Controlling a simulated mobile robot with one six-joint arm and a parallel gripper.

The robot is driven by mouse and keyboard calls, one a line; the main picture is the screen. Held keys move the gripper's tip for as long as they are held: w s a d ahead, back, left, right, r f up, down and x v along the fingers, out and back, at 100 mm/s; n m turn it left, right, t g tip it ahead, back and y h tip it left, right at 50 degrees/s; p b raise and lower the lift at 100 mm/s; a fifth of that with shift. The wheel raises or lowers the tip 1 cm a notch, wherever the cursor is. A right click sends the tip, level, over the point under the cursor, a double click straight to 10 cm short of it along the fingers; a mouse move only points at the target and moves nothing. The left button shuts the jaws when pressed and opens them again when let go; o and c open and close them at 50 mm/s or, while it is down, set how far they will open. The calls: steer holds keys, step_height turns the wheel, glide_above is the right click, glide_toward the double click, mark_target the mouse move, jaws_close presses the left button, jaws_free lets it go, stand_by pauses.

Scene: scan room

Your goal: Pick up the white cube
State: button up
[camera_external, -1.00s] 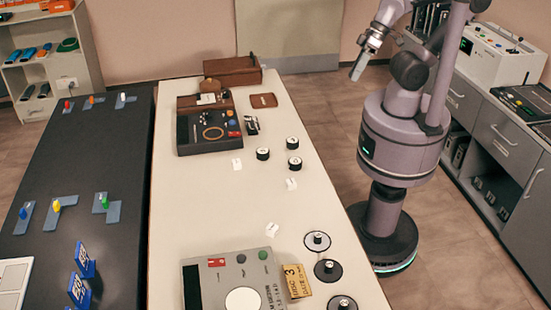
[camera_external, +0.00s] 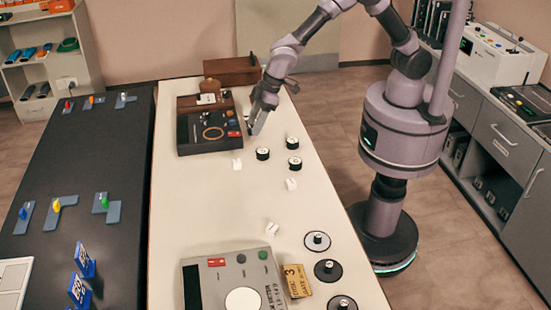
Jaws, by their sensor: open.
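Several small white blocks lie on the cream table (camera_external: 200,220). One white block (camera_external: 237,164) is in front of the dark brown device, another white block (camera_external: 291,184) is right of it, and a third white block (camera_external: 272,228) is nearer the grey device. I cannot tell which is the white cube. My gripper (camera_external: 256,127) is open, pointing down over the table beside the dark brown device. It is behind the nearest white block and apart from it. The gripper hides the small metal object seen there earlier.
The dark brown device (camera_external: 203,132) stands left of my gripper. Two black-and-white round pieces (camera_external: 263,153) (camera_external: 294,163) stand to its front right. A grey device (camera_external: 225,285) and several discs (camera_external: 317,241) are at the front. The middle of the table is mostly clear.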

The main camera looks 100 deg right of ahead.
steer(key=b, duration=0.3)
glide_toward(237, 161)
steer(key=f, duration=0.3)
steer(key=shift+w+f, duration=0.1)
steer(key=shift+w, duration=0.15)
steer(key=b+x, duration=0.1)
steer(key=x, duration=0.5)
steer(key=shift+w+r+b, duration=0.2)
steer(key=shift+w+b, duration=0.2)
steer(key=shift+r, duration=0.1)
jaws_close()
